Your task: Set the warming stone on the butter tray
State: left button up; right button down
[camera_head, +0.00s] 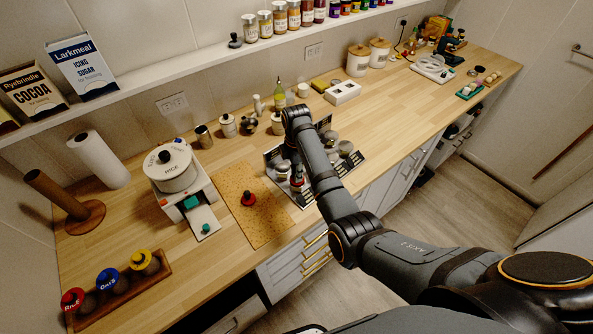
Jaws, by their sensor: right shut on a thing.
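My right gripper (296,172) reaches down from above over the dark panels at the middle of the counter. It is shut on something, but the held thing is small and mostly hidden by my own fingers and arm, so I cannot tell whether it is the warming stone. Round pale-topped pieces stand close by, one left of the gripper (281,172) and one right of my arm (345,148). Dark panels (307,199) with pale markings lie under them. I cannot tell which thing is the butter tray. My left gripper is out of view.
A wooden rack (128,294) holds coloured-lidded jars. Jars and bottles line the wall. Bare counter (400,118) lies right of my arm.

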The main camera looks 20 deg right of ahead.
jog(key=shift+f, duration=0.1)
jog(key=c, duration=1.1)
grip_release()
notch_tip(320, 180, up, 8)
jog(key=shift+f, duration=0.2)
